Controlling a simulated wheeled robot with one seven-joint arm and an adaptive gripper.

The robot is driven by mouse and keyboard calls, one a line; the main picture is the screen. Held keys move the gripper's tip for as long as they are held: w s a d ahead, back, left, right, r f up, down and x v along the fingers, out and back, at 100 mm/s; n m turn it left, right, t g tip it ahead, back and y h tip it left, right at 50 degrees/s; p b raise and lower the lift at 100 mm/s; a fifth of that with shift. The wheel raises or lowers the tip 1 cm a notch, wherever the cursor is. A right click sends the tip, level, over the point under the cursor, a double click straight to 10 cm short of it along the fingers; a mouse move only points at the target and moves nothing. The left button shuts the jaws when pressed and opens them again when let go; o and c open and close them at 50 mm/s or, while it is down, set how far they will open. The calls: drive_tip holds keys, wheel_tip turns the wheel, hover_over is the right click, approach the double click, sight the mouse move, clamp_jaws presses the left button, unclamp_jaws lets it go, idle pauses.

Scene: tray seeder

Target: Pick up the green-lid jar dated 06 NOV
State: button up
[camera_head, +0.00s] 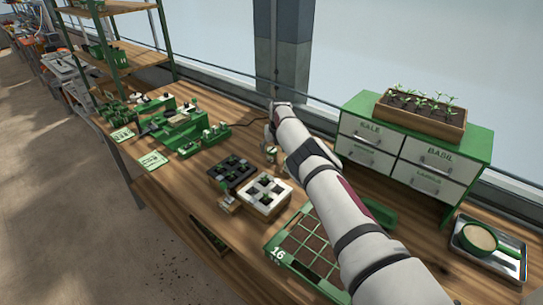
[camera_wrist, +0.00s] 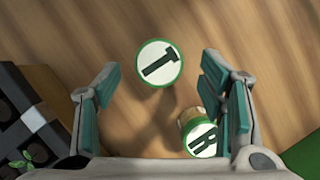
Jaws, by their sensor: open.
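In the wrist view, two jars with green-rimmed lids and white tops stand on the wooden bench. The far jar (camera_wrist: 160,63) shows a dark letter or mark like a T and lies between my fingertips' line. The near jar (camera_wrist: 197,130) sits by the right finger, with its brownish side showing. No date can be read on either, so I cannot tell which is 06 NOV. My gripper (camera_wrist: 159,72) is open and empty, above the jars. In the head view a small jar (camera_head: 270,153) shows below the wrist; the arm hides much there.
A dark seedling tray (camera_wrist: 25,115) is at the left in the wrist view. In the head view, a white tray (camera_head: 265,207), a green seed tray (camera_head: 283,258), and a drawer cabinet (camera_head: 400,150) stand around. Bare bench wood lies around the jars.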

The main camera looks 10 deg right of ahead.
sight(272, 150)
drive_tip(key=b+x, duration=0.1)
drive_tip(key=x, duration=0.2)
drive_tip(key=shift+w+f, duration=0.25)
drive_tip(key=shift+s+r, duration=0.1)
drive_tip(key=c, duration=1.3)
